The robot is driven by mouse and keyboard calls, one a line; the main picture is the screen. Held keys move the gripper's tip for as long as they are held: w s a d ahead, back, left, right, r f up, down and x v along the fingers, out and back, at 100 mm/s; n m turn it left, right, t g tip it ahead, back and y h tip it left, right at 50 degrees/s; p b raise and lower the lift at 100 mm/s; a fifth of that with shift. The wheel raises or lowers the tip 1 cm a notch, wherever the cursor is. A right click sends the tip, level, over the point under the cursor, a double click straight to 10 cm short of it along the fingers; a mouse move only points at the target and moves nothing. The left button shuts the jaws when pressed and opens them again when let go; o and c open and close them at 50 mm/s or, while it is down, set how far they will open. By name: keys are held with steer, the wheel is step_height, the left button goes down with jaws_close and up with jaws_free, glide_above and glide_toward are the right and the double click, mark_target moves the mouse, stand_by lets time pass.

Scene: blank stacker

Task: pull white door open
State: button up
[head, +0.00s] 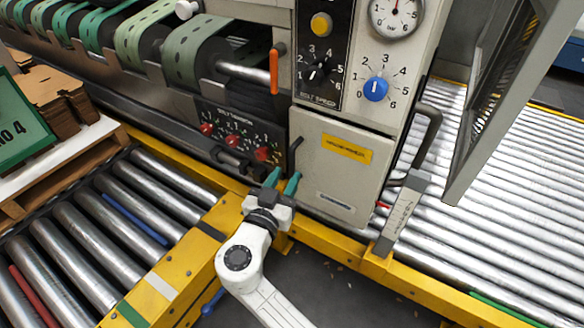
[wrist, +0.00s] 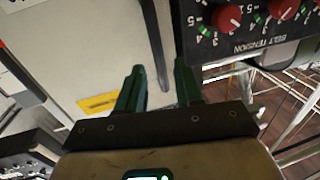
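The white door (head: 335,180) is a flat off-white panel with a yellow label, closed flush on the machine front below the dials. Its dark upright handle (head: 295,155) is at the door's left edge. My gripper (head: 283,178) has green fingers and is just below and in front of this handle. In the wrist view the door (wrist: 95,50) fills the upper left. The dark handle (wrist: 153,35) runs down toward the gap between my gripper's fingers (wrist: 159,66). The fingers are apart with nothing held. Whether the handle's lower end lies between them, I cannot tell.
Red knobs (head: 235,140) on a black panel are close left of the door. A larger dark curved handle (head: 428,135) stands to its right. A yellow rail (head: 400,275) runs below. Roller conveyors (head: 80,235) lie on both sides. An orange lever (head: 275,70) is above.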

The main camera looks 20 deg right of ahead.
mark_target(291, 168)
steer(key=shift+x, duration=2.5)
steer(key=shift+c, duration=0.4)
jaws_close()
